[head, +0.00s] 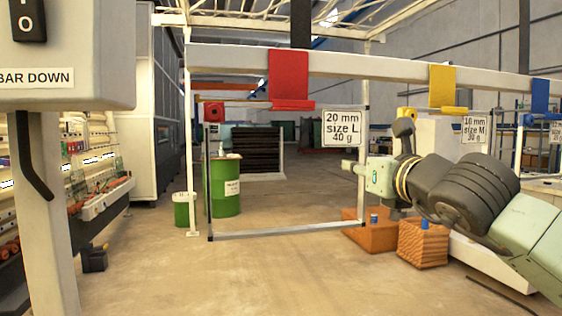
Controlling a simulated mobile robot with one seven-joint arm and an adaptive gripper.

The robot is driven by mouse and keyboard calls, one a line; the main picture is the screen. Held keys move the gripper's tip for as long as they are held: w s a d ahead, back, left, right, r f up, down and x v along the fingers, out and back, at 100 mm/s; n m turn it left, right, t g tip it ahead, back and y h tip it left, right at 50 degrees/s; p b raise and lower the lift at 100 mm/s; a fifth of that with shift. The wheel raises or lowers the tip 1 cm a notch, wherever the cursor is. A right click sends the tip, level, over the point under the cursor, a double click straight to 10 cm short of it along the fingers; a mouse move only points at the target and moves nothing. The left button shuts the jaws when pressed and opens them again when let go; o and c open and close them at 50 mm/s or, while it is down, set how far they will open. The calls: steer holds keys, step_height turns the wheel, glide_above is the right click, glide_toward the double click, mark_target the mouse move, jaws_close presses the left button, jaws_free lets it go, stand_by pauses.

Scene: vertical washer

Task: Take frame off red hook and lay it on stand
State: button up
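The red hook (289,78) hangs from the pale overhead bar, left of my arm. A large, thin, grey rectangular frame (285,233) hangs upright at it, with its lower bar above the floor. My gripper (350,167) is at the frame's right upright, about mid-height, coming from the right. Its fingertips overlap that upright in the picture. They are too small to tell whether they are open or closed on it. Two orange-brown blocks with blue pegs stand below my gripper, one (372,238) behind the other (423,246). I cannot tell whether they are the stand.
A yellow hook (442,86) and a blue hook (540,97) hang farther right on the overhead bar (380,66). A control box (65,60) on a post fills the left edge. A green barrel (225,188) stands behind the frame. The front floor is clear.

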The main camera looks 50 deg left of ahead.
mark_target(365, 148)
jaws_close()
stand_by(0.5)
steer(key=r, duration=0.1)
steer(key=r+b, duration=0.1)
steer(key=r, duration=0.1)
steer(key=shift+s+d+r+b, duration=0.2)
steer(key=shift+s+d+b, duration=0.1)
steer(key=shift+b, duration=0.1)
steer(key=s+d+r+b, duration=0.2)
steer(key=s+d+r, duration=0.2)
steer(key=s+d, duration=0.6)
steer(key=shift+s+b, duration=0.3)
steer(key=shift+s, duration=0.3)
steer(key=shift+d, duration=0.25)
